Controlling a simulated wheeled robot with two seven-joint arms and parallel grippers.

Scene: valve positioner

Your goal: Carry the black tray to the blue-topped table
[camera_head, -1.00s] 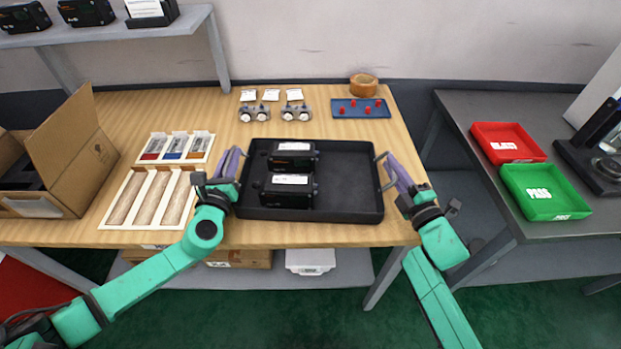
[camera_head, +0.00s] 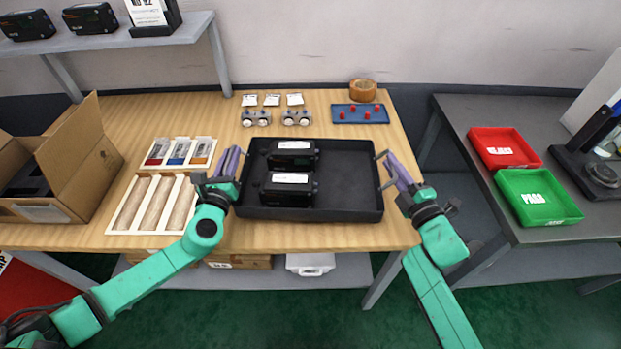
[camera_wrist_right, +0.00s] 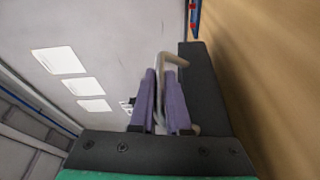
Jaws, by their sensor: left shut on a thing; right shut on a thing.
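The black tray (camera_head: 345,207) is at the front of the wooden table (camera_head: 345,236) in the head view. Two black boxes with white labels, a rear one (camera_head: 292,153) and a front one (camera_head: 288,189), stand in its left half. My left gripper (camera_head: 232,163) is shut on the tray's left handle, which is mostly hidden. My right gripper (camera_head: 390,165) is shut on the right handle. In the right wrist view its purple fingers (camera_wrist_right: 160,98) close around the handle (camera_wrist_right: 174,60). I cannot tell whether the tray touches the table. No blue-topped table is in view.
A wooden rack (camera_head: 112,219) and a cardboard box (camera_head: 85,170) stand left of the tray. Several fittings, cards and a blue tray (camera_head: 345,117) lie behind it. A grey table (camera_head: 470,110) at the right holds a red tray (camera_head: 480,147) and a green tray (camera_head: 516,204).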

